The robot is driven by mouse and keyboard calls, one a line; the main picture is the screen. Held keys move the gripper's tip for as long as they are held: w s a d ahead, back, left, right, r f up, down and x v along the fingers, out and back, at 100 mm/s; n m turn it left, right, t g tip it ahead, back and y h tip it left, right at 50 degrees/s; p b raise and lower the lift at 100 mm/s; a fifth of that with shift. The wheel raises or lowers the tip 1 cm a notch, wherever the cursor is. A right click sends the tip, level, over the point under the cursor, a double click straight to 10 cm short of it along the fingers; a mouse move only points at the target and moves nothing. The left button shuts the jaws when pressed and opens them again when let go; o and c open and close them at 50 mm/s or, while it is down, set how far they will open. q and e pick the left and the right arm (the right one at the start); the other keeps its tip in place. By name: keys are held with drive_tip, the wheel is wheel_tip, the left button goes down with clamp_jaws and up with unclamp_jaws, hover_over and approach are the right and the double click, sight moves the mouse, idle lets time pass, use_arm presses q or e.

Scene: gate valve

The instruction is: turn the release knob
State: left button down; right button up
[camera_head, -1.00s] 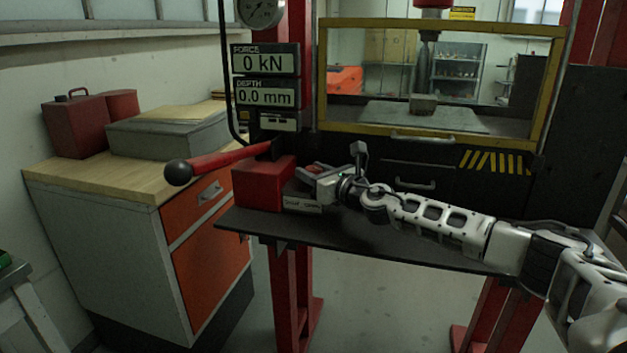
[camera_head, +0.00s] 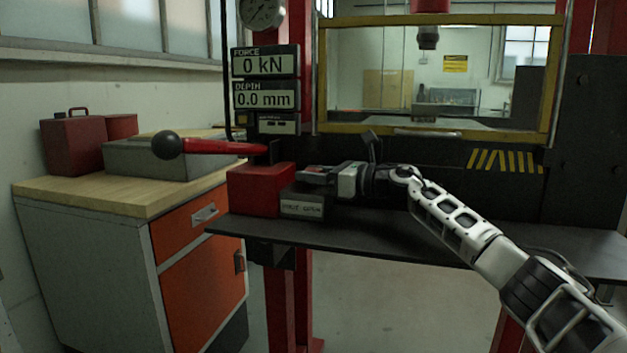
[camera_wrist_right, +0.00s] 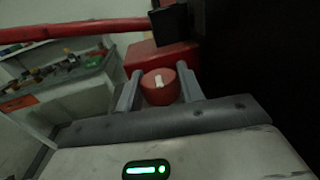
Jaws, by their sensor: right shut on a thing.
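The release knob (camera_wrist_right: 160,86) is round and red with a white mark on top. It sits between the two grey fingers of my right gripper (camera_wrist_right: 158,92) in the right wrist view. The fingers are shut on its sides. In the head view, my right gripper (camera_head: 318,174) reaches in from the right, level with the top of a labelled dark block (camera_head: 302,208) beside the red block (camera_head: 262,190). The knob is mostly hidden by the gripper there. My left gripper is not in view.
A red lever with a black ball end (camera_head: 167,145) sticks out left above the red block. The displays (camera_head: 265,62) read 0 kN and 0.0 mm. A yellow-framed guard window (camera_head: 440,131) stands behind my arm. The black shelf (camera_head: 370,235) is mostly clear.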

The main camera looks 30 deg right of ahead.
drive_tip(key=o, duration=1)
drive_tip(key=b+v, duration=0.1)
drive_tip(key=v, duration=0.3)
drive_tip(key=b+v, duration=0.1)
drive_tip(key=v, duration=0.3)
drive_tip(key=f+b+v, duration=0.1)
drive_tip(key=b+v, duration=0.1)
drive_tip(key=v, duration=0.1)
drive_tip(key=shift+s+d, duration=0.25)
drive_tip(key=shift+s, duration=0.05)
drive_tip(key=v, duration=0.1)
drive_tip(key=b+v, duration=0.2)
drive_tip(key=v, duration=0.1)
drive_tip(key=shift+r, duration=0.35)
drive_tip(key=shift+s+r, duration=0.1)
drive_tip(key=shift+r, duration=0.05)
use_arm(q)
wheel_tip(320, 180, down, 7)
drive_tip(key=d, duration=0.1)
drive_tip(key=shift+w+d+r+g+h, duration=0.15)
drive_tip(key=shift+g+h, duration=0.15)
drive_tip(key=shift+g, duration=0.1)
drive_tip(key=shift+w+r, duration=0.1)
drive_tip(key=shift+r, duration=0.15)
